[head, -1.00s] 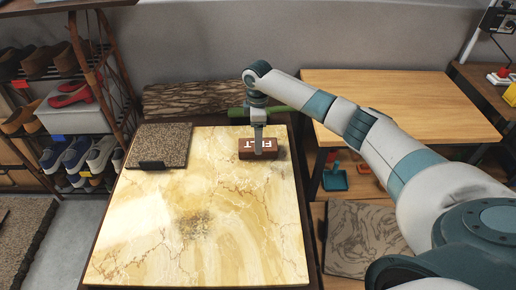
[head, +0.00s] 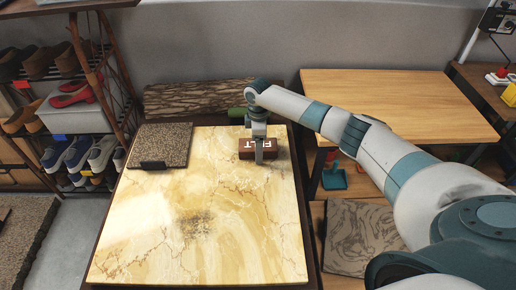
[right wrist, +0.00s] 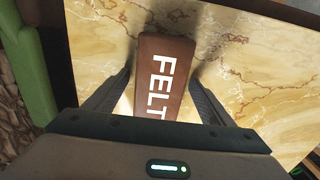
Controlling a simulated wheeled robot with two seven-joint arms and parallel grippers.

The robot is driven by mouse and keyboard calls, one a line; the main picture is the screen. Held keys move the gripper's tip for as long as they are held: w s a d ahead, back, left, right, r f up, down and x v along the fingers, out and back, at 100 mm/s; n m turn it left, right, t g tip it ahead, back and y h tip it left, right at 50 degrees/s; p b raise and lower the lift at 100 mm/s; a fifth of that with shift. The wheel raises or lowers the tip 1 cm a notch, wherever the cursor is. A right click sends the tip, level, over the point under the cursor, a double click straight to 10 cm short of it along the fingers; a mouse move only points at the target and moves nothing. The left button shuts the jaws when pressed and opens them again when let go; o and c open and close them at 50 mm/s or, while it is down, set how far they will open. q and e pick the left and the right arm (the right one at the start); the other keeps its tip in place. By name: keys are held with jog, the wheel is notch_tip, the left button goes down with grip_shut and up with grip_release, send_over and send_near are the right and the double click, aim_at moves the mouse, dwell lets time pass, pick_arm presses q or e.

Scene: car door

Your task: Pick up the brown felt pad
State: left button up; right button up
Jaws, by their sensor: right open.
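The brown felt pad (head: 246,149) is a small block with white lettering, lying near the back right of the marble-topped table (head: 150,240). My right gripper (head: 264,158) is right over it, pointing down, and hides part of its lettering in the head view. In the right wrist view the pad (right wrist: 162,80) reads "FELT" and lies between the two dark fingers of the open gripper (right wrist: 163,88). A gap shows between the pad and each finger. The pad rests on the tabletop. My left gripper is not in view.
A speckled brown slab (head: 160,142) with a dark clip lies at the table's back left. A bark-textured piece (head: 195,96) is behind the table, with a green object (head: 236,113) near it. A shoe rack (head: 75,110) stands left. The front of the tabletop is clear apart from a dark smudge.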

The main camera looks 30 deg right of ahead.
jog(key=c, duration=1.2)
jog(key=shift+r, duration=0.15)
